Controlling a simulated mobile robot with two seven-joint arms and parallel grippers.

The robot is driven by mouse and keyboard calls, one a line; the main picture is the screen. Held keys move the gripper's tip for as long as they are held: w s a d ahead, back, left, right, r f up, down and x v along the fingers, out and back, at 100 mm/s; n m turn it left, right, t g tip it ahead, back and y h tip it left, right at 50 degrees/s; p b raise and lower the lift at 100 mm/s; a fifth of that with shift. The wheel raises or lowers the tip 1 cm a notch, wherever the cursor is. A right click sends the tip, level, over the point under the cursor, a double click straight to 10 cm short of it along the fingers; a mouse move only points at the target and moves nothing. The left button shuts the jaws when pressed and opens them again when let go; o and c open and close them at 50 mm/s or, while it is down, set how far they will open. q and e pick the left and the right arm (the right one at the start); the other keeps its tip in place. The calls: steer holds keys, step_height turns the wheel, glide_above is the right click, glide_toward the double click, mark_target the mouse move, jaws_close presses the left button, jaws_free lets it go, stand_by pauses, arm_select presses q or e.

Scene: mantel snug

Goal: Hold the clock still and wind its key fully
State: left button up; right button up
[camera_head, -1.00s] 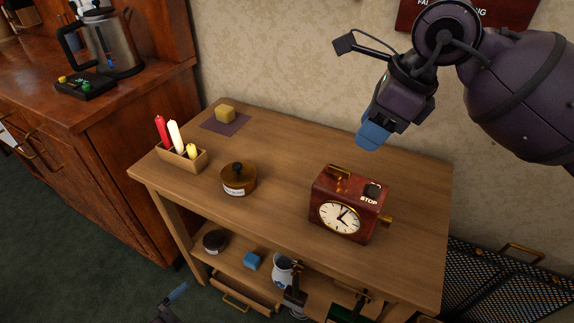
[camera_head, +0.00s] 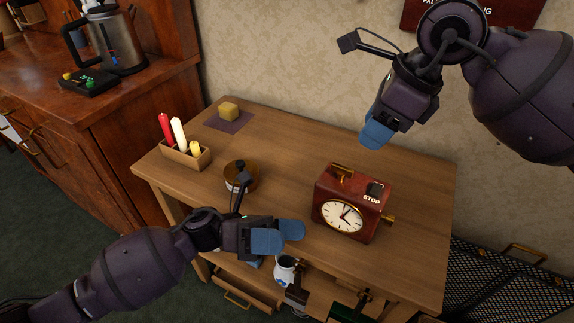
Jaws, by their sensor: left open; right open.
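The clock (camera_head: 344,203) is a reddish-brown box with a white dial, standing upright on the right part of the wooden table. A brass key (camera_head: 388,219) sticks out of its right side. A brass handle and a dark button marked STOP are on its top. My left gripper (camera_head: 279,237), with blue fingertips, is open and empty over the table's front edge, to the left of the clock and apart from it. My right gripper (camera_head: 376,135) is open and empty, raised above and behind the clock, pointing down.
A round brown pot (camera_head: 241,176) stands behind my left gripper, partly hidden by it. A white-and-blue jug (camera_head: 285,269) is on the lower shelf. The table right of the clock is clear.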

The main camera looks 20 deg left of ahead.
mark_target(329, 198)
arm_select(q)
steer(key=w+m+g+y, duration=0.2)
steer(key=m, duration=0.1)
steer(key=w+a+r+m+g+y, duration=0.1)
steer(key=m+g+y, duration=0.1)
steer(key=m, duration=0.2)
steer(key=w+a+m+g+y, duration=0.1)
steer(key=w+m+g+y, duration=0.1)
steer(key=m+g, duration=0.1)
steer(key=shift+w+r+m, duration=0.2)
steer(key=shift+w+m, duration=0.1)
steer(key=shift+m, duration=0.4)
steer(key=w+t, duration=0.1)
steer(key=w, duration=0.2)
steer(key=w+a+y, duration=0.1)
steer(key=w, duration=0.2)
steer(key=w+t+y, duration=0.1)
steer(key=w, duration=0.2)
steer(key=shift+w+a+f+m+t, duration=0.15)
steer(key=shift+a+f+m+t, duration=0.15)
steer(key=shift+a+m, duration=0.1)
steer(key=shift+w+d, duration=0.15)
steer(key=x, duration=1)
steer(key=shift+d+f, duration=0.1)
steer(key=shift+d, duration=0.1)
